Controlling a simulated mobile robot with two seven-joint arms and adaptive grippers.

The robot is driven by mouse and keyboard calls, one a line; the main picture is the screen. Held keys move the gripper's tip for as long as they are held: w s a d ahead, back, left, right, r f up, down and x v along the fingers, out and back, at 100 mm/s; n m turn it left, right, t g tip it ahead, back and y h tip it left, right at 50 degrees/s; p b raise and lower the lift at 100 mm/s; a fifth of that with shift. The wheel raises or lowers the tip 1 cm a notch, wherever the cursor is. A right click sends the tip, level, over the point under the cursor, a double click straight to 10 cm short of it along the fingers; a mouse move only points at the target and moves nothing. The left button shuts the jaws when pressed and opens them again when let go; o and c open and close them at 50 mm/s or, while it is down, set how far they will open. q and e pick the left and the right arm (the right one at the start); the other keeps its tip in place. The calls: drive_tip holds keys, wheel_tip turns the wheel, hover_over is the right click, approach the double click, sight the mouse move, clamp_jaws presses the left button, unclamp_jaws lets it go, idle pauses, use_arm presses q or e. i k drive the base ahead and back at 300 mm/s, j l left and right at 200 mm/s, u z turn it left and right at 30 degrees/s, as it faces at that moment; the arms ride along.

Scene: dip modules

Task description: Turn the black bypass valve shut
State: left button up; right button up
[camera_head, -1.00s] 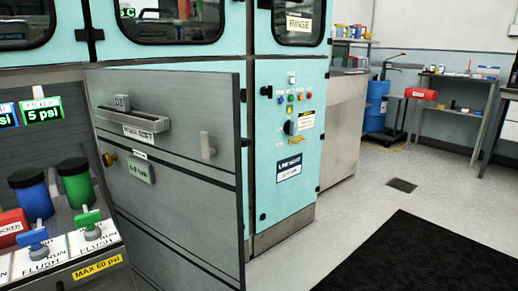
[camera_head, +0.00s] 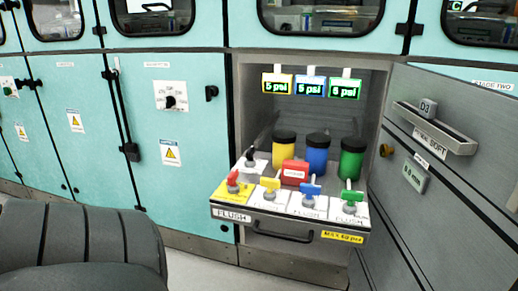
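Valves with red (camera_head: 234,181), yellow (camera_head: 270,184), blue (camera_head: 311,190) and green (camera_head: 352,196) handles line the tray's front. Their label plates carry the word FLUSH where I can read it. Neither of my grippers is in view.
Yellow (camera_head: 284,152), blue (camera_head: 317,155) and green (camera_head: 351,160) black-capped canisters stand behind the valves, with a red block (camera_head: 294,172) among them. Several psi displays (camera_head: 311,85) hang above. An open grey door (camera_head: 450,165) bounds the right. A teal panel (camera_head: 168,150) with a black knob stands left.

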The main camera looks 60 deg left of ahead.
sight(249, 153)
drive_tip(key=u, duration=1.75)
drive_tip(key=i+j+z, duration=0.15)
drive_tip(key=j, duration=0.2)
drive_tip(key=i+j+z, duration=0.15)
drive_tip(key=j, duration=0.2)
drive_tip(key=i+j+z, duration=0.15)
drive_tip(key=j, duration=0.2)
